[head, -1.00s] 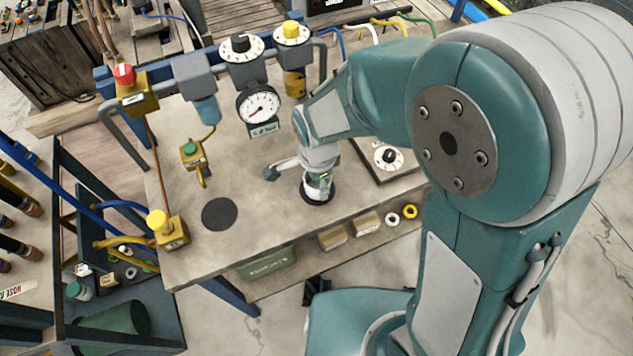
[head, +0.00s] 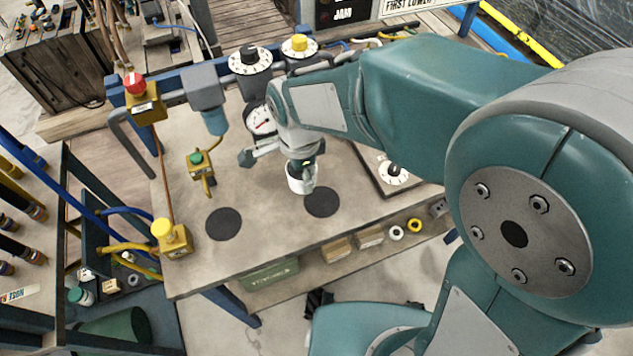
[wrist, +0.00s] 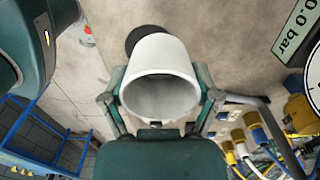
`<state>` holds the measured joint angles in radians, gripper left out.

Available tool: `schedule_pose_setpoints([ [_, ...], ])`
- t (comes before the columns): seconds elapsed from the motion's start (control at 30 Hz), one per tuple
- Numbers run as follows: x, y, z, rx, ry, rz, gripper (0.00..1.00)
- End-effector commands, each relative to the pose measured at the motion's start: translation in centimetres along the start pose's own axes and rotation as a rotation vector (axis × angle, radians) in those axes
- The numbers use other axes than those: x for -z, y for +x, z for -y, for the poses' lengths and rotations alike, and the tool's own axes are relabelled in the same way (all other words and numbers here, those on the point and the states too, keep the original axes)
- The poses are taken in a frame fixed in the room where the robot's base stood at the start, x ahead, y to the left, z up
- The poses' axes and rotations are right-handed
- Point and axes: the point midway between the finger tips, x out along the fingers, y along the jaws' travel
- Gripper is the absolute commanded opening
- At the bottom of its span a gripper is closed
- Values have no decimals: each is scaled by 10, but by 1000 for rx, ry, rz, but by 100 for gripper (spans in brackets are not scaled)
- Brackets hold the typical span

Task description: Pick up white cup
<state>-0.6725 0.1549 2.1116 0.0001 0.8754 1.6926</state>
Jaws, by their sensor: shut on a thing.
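The white cup (head: 301,179) is in my gripper (head: 302,166), above the bench in the head view. In the wrist view the cup (wrist: 160,80) sits between the two fingers of my gripper (wrist: 160,98), with its open mouth towards the camera and its inside looking empty. The fingers press on its sides. In the head view the cup hangs up and left of a black round disc (head: 322,202) on the bench top, apart from it.
A second black disc (head: 223,224) lies bare on the bench (head: 270,228) to the left. A pressure gauge (head: 262,121) and valves stand behind the gripper. A dial panel (head: 392,174) is to the right, and a yellow-knobbed valve (head: 168,236) stands at the left front edge.

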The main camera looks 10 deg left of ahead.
Motion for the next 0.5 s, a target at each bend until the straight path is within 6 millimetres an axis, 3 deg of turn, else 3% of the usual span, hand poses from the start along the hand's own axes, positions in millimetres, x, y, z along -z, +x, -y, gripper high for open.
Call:
schedule_pose_setpoints([
  [0.1, -16, -16, 7, 2, -5, 0, 40],
  [0.5, -75, -44, 34, 2, -3, 1, 40],
])
